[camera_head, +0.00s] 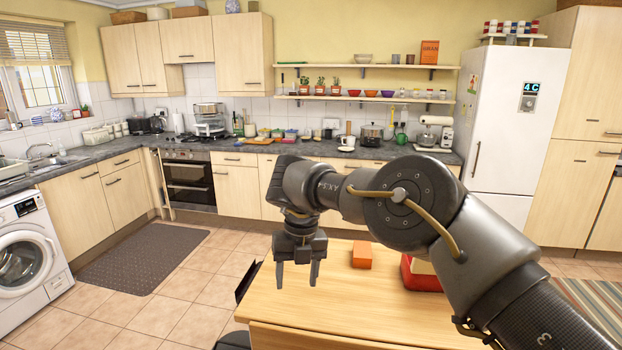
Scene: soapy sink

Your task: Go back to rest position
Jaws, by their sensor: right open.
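My right arm comes in from the right and reaches across the middle of the view. Its gripper (297,274) points down above the left end of the wooden table. The two fingers stand apart with nothing between them. My left gripper is not in view.
Below is a wooden table (330,318) with an orange block (362,254) and a red object (420,277) partly hidden by my arm. A dark mat (143,258) lies on the tiled floor. A counter (240,158), a washing machine (30,255) and a white fridge (510,125) stand around the room.

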